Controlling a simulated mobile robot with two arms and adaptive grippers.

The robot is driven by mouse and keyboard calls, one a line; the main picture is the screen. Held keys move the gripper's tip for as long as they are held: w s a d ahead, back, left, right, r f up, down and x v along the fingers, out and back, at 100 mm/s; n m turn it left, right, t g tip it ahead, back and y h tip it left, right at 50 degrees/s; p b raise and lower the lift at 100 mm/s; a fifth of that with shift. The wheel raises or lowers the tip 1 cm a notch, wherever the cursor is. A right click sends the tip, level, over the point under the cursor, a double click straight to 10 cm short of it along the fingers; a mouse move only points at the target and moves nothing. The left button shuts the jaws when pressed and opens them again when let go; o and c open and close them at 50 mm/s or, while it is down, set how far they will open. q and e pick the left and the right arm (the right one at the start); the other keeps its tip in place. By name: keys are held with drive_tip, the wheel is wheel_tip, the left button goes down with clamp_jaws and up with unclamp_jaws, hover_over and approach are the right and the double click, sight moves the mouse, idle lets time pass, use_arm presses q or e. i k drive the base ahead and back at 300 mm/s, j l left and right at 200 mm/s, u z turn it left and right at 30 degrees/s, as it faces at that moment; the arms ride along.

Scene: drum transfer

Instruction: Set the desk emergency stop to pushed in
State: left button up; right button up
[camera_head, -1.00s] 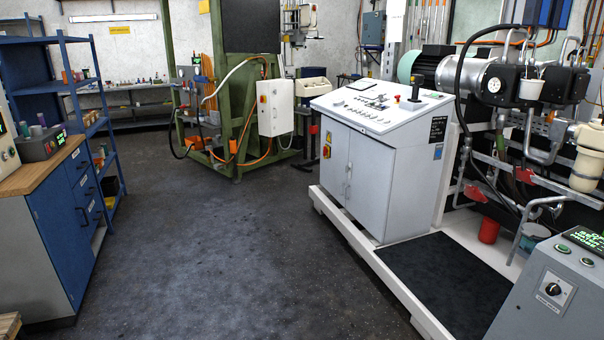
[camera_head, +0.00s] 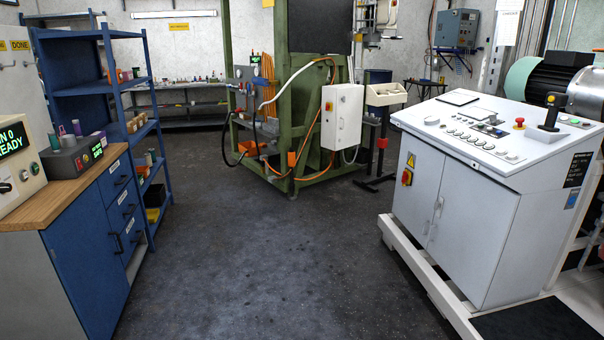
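The white control desk (camera_head: 466,218) stands at the right, with a sloping top panel carrying several knobs, buttons and a black joystick (camera_head: 550,110). A red mushroom-shaped emergency stop button (camera_head: 519,122) sits on the panel just left of the joystick. It is too small to tell whether it is pushed in or out. Neither of my grippers is in view.
Open dark floor (camera_head: 260,260) lies in front of me. A blue cabinet with a wooden top (camera_head: 62,185) and blue shelving (camera_head: 78,84) are at the left. A green machine frame (camera_head: 283,130) stands at the back. A white raised base rail (camera_head: 425,285) runs below the desk.

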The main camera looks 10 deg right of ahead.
sight(519, 120)
drive_tip(key=i, duration=1.6)
drive_tip(key=i+z, duration=0.15)
drive_tip(key=i, duration=0.4)
drive_tip(key=i+j+z, duration=0.1)
drive_tip(key=i, duration=0.4)
drive_tip(key=i+j+z, duration=0.15)
drive_tip(key=i, duration=0.35)
drive_tip(key=i+j+z, duration=0.2)
drive_tip(key=i+z, duration=0.2)
drive_tip(key=i+j+z, duration=0.25)
drive_tip(key=z, duration=0.2)
drive_tip(key=i+j+z, duration=0.5)
drive_tip(key=j+z, duration=0.35)
